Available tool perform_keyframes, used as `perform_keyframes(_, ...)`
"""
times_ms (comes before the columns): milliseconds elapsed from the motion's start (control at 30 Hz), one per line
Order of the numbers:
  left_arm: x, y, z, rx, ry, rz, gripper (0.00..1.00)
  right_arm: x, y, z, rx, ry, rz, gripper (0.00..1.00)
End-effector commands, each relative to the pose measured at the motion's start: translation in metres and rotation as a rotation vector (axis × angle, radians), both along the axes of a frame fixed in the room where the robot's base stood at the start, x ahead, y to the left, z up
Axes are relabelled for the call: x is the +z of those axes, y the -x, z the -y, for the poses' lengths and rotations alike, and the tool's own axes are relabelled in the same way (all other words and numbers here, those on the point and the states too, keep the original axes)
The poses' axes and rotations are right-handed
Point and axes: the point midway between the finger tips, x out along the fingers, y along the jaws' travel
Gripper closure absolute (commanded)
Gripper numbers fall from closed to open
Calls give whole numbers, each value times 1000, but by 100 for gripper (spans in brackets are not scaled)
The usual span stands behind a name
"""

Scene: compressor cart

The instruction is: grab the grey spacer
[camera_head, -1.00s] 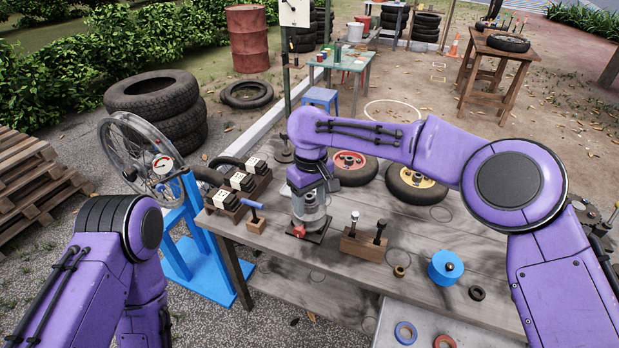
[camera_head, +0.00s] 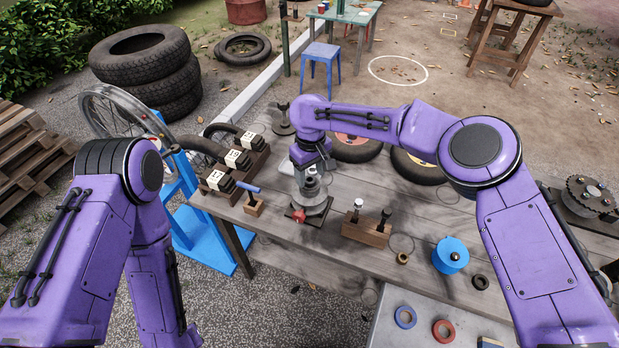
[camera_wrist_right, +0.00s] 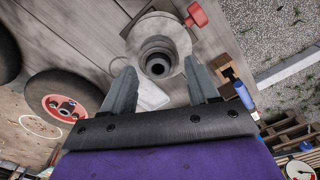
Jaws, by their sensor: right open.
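A grey round housing (camera_head: 312,204) with a red knob stands on a dark plate on the workbench. In the right wrist view, a grey ring-like part (camera_wrist_right: 158,58) surrounds the dark hole in its middle; I cannot tell for sure whether this is the grey spacer. My right gripper (camera_wrist_right: 160,72) is open, its two fingers pointing at the housing from either side of the hole, with nothing between them. In the head view the right gripper (camera_head: 311,170) is above the housing, partly hidden by its wrist. My left gripper is out of view; only its arm shows.
A wooden block with two upright pins (camera_head: 366,229) stands right of the housing. A blue cylinder (camera_head: 450,256) and a dark ring (camera_head: 480,282) lie farther right. Blue (camera_head: 405,317) and red (camera_head: 443,331) rings lie on a grey surface in front. Black-and-white blocks (camera_head: 222,182) stand left.

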Motion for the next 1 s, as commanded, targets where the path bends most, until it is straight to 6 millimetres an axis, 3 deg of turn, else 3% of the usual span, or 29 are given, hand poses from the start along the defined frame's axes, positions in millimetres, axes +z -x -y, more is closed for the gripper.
perform_keyframes(133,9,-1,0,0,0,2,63,-19,-1,-1,2,0,-3,41)
perform_keyframes(367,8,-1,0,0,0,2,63,-23,-2,-1,3,0,1,41)
perform_keyframes(567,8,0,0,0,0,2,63,-23,-2,-1,2,0,1,100)
perform_keyframes(867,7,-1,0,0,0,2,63,-22,-1,0,3,2,0,100)
perform_keyframes(1000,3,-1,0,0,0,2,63,-11,-2,0,3,2,3,100)
